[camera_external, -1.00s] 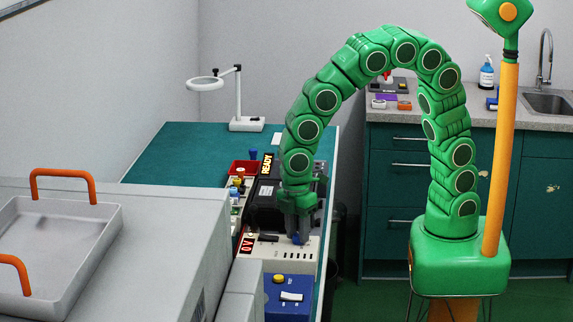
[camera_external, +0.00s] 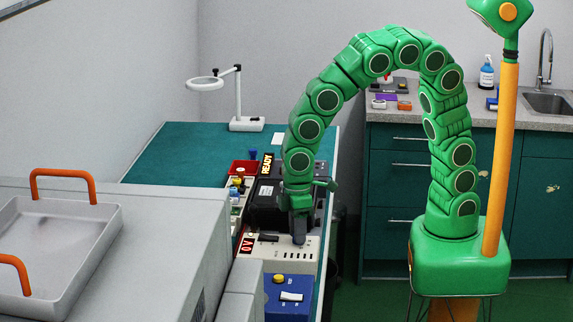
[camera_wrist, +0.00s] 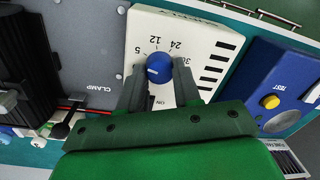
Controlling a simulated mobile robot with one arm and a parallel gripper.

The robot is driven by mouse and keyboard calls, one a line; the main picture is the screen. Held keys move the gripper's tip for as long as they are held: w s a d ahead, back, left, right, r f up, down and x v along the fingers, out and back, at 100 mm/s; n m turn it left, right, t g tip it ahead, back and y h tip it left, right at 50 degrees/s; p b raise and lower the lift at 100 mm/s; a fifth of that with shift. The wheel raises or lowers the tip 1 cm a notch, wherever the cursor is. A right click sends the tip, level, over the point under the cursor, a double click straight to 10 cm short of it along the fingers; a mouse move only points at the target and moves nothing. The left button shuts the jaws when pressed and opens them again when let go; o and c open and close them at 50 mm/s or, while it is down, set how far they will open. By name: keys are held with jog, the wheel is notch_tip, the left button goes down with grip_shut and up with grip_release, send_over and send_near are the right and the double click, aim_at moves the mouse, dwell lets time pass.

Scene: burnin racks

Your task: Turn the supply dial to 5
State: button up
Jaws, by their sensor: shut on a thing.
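The supply dial (camera_wrist: 159,67) is a round blue knob on the white supply panel (camera_wrist: 205,35). The numbers 5, 12, 24 and 30 are printed around it, with 5 to its upper left in the wrist view. My gripper (camera_wrist: 159,73) is shut on the dial, one dark finger on each side. In the external view my gripper (camera_external: 299,238) reaches down onto the white supply (camera_external: 283,262) and hides the dial. The red display (camera_external: 247,243) on the supply appears to read 0 V.
A blue box with a yellow button (camera_wrist: 270,101) marked TEST stands beside the supply. On the other side is a grey surface marked CLAMP (camera_wrist: 100,88). A black unit (camera_external: 265,205) and a READY sign (camera_external: 267,163) stand behind.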

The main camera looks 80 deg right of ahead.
jog(key=shift+m, duration=1.1)
jog(key=o, duration=1.1)
jog(key=shift+c, duration=0.2)
notch_tip(320, 180, up, 7)
jog(key=shift+w+d+f, duration=0.1)
jog(key=shift+d, duration=0.05)
jog(key=shift+r, duration=0.45)
jog(key=shift+d, duration=0.15)
